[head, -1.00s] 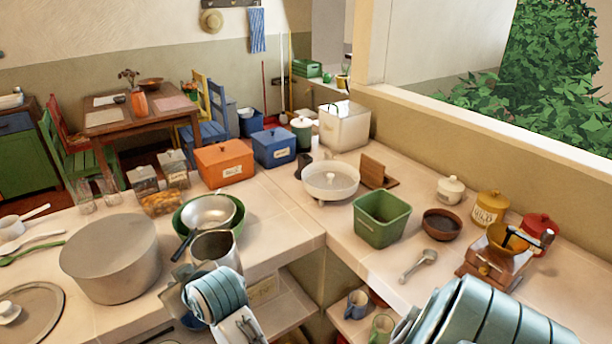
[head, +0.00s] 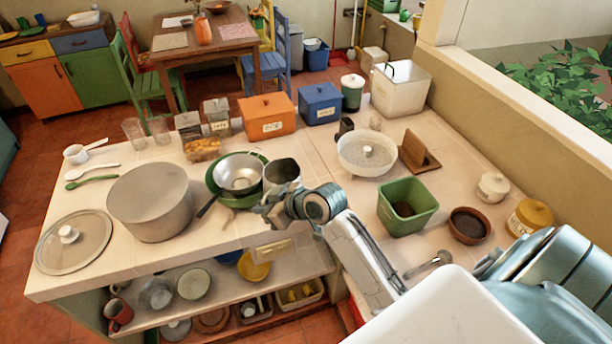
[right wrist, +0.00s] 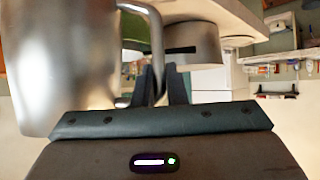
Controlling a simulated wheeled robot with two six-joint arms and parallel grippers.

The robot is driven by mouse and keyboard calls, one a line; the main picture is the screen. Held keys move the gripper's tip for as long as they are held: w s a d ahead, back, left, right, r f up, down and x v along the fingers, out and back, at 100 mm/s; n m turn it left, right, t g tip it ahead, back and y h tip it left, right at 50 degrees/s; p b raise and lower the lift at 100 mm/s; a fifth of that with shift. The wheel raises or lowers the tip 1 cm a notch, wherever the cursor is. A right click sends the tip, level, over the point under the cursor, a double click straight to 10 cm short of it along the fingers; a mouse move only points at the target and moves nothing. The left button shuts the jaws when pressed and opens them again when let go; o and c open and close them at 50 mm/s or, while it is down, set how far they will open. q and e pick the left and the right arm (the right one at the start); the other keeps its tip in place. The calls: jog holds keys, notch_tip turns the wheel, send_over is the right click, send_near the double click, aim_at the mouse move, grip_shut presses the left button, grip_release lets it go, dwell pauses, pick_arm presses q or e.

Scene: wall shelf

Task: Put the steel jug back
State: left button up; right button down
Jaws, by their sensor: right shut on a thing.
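In the right wrist view the jug (right wrist: 70,65) fills the left side, and the fingers (right wrist: 165,88) close around the upright handle (right wrist: 156,45). The jug looks upright. I cannot tell whether its base touches the counter. My left gripper is not in view.
A large grey pot (head: 150,202) and a lid (head: 72,243) stand left on the counter (head: 150,262). The open shelf (head: 180,300) below holds dishes. Some counter is bare between the jug and juicer.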

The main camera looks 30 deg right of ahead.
aim_at(291, 171)
jog(key=w+d+b, duration=0.2)
jog(key=d, duration=0.2)
jog(key=w+d+f+b, duration=0.1)
jog(key=w+d+b, duration=0.1)
jog(key=w+d, duration=0.1)
jog(key=w+d+b, duration=0.3)
jog(key=d, duration=0.2)
jog(key=shift+w+d+f, duration=0.2)
jog(key=shift+d+f, duration=0.1)
jog(key=shift+f, duration=0.05)
jog(key=shift+w+d+r, duration=0.1)
jog(key=shift+w+d, duration=0.2)
jog(key=shift+d, duration=0.15)
notch_tip(291, 171, down, 4)
jog(key=b, duration=0.3)
jog(key=shift+r, duration=0.3)
